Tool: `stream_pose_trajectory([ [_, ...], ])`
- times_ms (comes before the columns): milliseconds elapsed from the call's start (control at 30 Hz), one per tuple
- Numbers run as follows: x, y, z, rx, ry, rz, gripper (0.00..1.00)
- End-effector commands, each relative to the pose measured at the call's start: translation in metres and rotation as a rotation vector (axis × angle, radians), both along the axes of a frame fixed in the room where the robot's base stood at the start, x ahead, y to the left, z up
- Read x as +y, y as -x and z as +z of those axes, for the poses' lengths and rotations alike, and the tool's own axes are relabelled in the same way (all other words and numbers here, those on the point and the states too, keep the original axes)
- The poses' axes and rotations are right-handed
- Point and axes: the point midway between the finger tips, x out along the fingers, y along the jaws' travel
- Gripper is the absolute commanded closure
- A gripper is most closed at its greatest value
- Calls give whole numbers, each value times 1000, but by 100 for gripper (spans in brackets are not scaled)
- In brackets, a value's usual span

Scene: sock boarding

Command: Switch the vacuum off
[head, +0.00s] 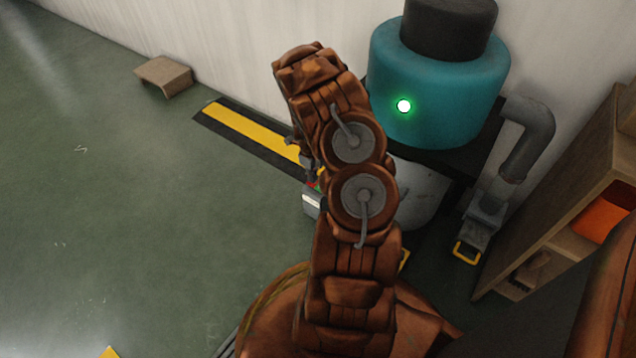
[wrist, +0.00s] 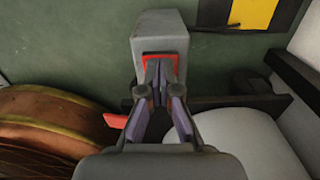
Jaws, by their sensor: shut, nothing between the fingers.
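The vacuum (head: 435,85) stands against the wall in the head view, with a teal body, black top and a lit green light (head: 404,106) on its front. Its pale lower drum is partly behind my arm. In the wrist view a grey box (wrist: 160,28) with a red-edged face lies straight ahead; part of a grey box (head: 312,203) shows beside my arm in the head view. My gripper (wrist: 161,68) is shut and empty, its fingertips at the red part. I cannot tell whether they touch it. In the head view my arm mostly hides the gripper.
A grey hose pipe (head: 530,135) runs down the vacuum's right side. A wooden shelf (head: 565,215) with an orange item stands at right. A black-and-yellow floor strip (head: 250,132) and a small brown stand (head: 163,75) lie left.

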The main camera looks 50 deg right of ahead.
Motion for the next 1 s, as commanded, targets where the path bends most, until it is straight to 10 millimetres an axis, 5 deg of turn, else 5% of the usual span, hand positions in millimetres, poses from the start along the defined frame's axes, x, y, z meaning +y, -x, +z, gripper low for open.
stream_pose_trajectory([
  [1000, 0, 0, -16, 4, -6, 0, 100],
])
